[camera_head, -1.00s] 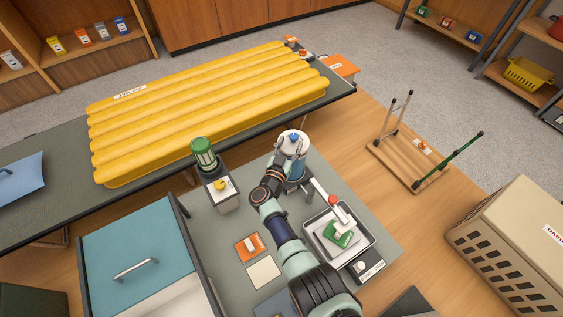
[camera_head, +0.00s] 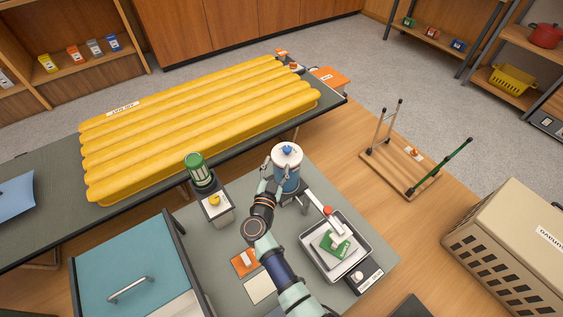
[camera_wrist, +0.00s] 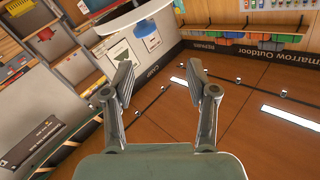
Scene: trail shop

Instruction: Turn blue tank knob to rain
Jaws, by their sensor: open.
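A blue tank (camera_head: 287,178) with a white top stands upright on the grey mat in the head view. A small blue knob (camera_head: 287,150) sits on its top; its setting and any rain mark are too small to read. My arm reaches up from the bottom of the head view, its end just left of the tank. I cannot make out the fingers there, or whether they touch the tank. In the wrist view my gripper (camera_wrist: 160,72) is open, its two fingers apart with nothing between them.
A green-topped canister (camera_head: 196,168) stands left of the tank. A metal tray (camera_head: 318,262) with a green item lies to the right. A long yellow pad (camera_head: 200,120) covers the table behind. A teal cabinet (camera_head: 135,265) is at lower left. A wooden stand (camera_head: 395,172) is further right.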

